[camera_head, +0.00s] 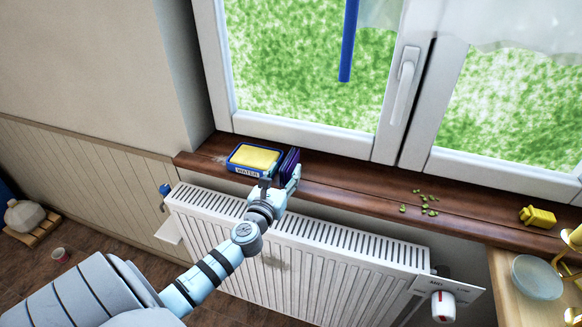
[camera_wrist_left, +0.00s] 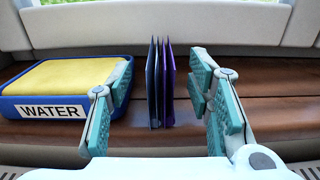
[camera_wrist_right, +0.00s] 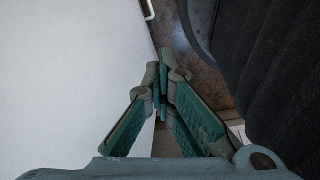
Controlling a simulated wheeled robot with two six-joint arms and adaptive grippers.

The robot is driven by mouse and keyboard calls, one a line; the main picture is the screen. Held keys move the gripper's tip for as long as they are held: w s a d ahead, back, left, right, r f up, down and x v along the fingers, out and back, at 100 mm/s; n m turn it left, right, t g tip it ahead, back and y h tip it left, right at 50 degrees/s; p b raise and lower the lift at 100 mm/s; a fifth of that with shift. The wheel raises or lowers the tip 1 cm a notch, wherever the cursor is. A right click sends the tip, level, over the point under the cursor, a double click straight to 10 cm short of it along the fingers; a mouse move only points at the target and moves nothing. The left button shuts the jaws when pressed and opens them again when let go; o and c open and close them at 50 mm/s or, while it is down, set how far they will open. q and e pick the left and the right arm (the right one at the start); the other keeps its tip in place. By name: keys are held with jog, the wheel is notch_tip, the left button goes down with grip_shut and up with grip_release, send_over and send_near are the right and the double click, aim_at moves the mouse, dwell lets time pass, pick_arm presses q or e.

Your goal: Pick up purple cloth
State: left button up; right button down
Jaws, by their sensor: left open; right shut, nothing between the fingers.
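The purple cloth (camera_wrist_left: 167,85) stands upright on the brown windowsill, edge-on to the left wrist camera, with a grey-blue sheet (camera_wrist_left: 153,85) close beside it on the left. In the head view the purple cloth (camera_head: 289,162) is just right of the blue tray. My left gripper (camera_wrist_left: 165,100) is open, with one finger on each side of the upright sheets and visible gaps to both. In the head view the left gripper (camera_head: 279,183) partly covers the cloth's lower part. My right gripper (camera_wrist_right: 163,88) is shut and empty, beside a white surface, away from the sill.
A blue tray labelled WATER (camera_wrist_left: 52,110) with a yellow sponge (camera_wrist_left: 70,75) sits left of the cloth, close to my left finger. The window frame (camera_head: 300,130) rises behind. A radiator (camera_head: 300,240) is below. Green bits (camera_head: 425,203) and a yellow object (camera_head: 538,217) lie farther right on the sill.

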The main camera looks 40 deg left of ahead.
aim_at(292, 155)
pick_arm(q)
jog(key=shift+w+a+r, duration=0.25)
jog(key=shift+w+r, duration=0.05)
jog(key=shift+w, duration=0.2)
jog(key=x, duration=0.4)
jog(key=shift+w+d+r, duration=0.1)
jog(key=shift+w+r, duration=0.15)
jog(key=shift+r, duration=0.1)
jog(key=shift+w+f, duration=0.1)
jog(key=shift+w, duration=0.15)
jog(key=shift+s, duration=0.2)
jog(key=c, duration=0.8)
grip_shut()
